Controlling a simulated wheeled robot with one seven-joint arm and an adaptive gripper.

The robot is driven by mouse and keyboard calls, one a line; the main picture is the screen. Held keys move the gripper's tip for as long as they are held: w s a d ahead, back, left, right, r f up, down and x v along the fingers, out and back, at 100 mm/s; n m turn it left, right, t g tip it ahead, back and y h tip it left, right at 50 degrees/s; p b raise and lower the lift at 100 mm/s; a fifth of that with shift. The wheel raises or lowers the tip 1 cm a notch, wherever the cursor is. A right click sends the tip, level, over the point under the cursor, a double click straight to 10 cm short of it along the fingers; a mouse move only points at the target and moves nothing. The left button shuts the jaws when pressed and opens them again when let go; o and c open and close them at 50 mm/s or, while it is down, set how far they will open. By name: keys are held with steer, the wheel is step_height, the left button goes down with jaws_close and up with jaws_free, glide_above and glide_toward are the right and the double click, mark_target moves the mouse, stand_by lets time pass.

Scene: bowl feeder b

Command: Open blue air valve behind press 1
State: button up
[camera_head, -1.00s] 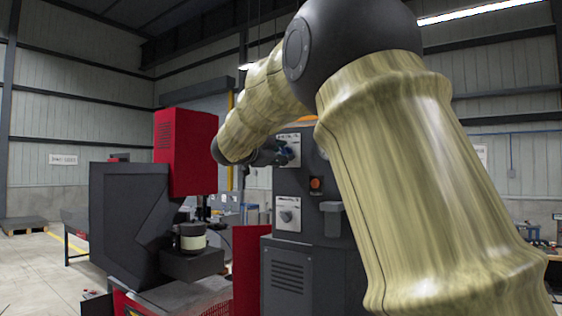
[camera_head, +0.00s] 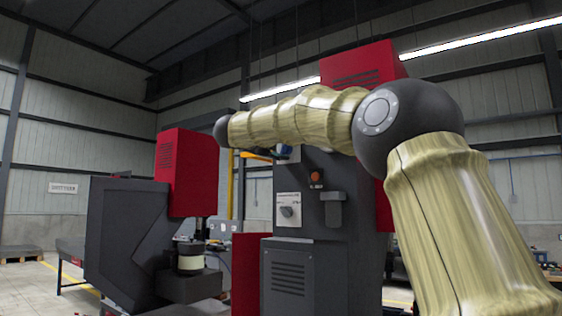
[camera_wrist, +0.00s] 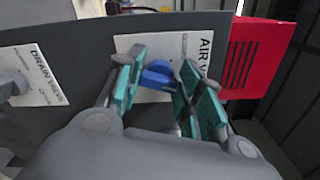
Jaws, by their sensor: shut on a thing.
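The blue air valve handle (camera_wrist: 159,74) sits on a white plate lettered "AIR V…" (camera_wrist: 190,48) on a dark panel in the wrist view. My gripper (camera_wrist: 162,88) has its teal fingers on either side of the blue handle and is shut on it. In the head view a small blue part (camera_head: 284,151) shows at the top of the grey cabinet (camera_head: 335,245), just under my forearm.
A drain valve plate (camera_wrist: 36,75) with a grey handle is left of the air valve; a similar knob plate (camera_head: 288,210) is on the cabinet front. A red-and-black press (camera_head: 185,175) stands left. A red housing (camera_wrist: 256,58) is close on the right.

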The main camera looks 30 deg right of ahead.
steer(key=m+b, duration=0.2)
steer(key=shift+f+m, duration=0.3)
steer(key=shift+r+m+b, duration=0.2)
steer(key=shift+m+b, duration=1)
steer(key=shift+r, duration=0.1)
steer(key=o, duration=1)
steer(key=shift+s+a, duration=0.1)
steer(key=v, duration=1.1)
steer(key=shift+a, duration=0.4)
